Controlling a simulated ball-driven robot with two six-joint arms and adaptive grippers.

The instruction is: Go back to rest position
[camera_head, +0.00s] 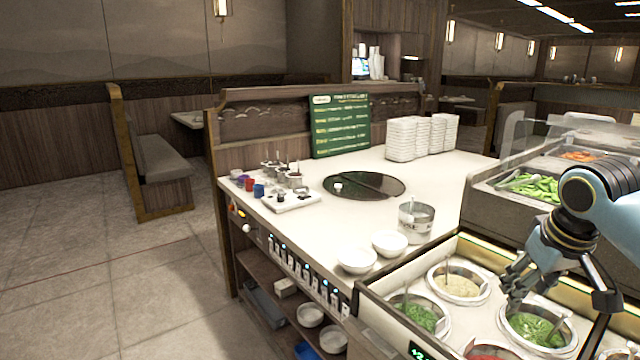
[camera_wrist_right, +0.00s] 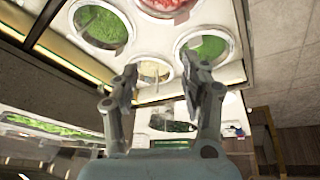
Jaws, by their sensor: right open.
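My right gripper (camera_head: 512,290) is above the sauce wells at the lower right of the head view. In the right wrist view my right gripper (camera_wrist_right: 157,88) has its two fingers spread apart, with nothing between them. A well of green sauce (camera_head: 535,329) lies just below and beside the fingers in the head view. A well of beige sauce (camera_head: 459,286) is to their left, and another green well (camera_head: 419,316) is farther left. Ladles stand in some wells. My left gripper does not show in either view.
Two white bowls (camera_head: 357,260) stand on the counter left of the wells, near a metal pot (camera_head: 416,219). A round dark plate (camera_head: 364,186) is set in the counter. A glass-guarded food bin (camera_head: 533,187) is behind my right arm. Stacked white containers (camera_head: 402,140) stand at the back.

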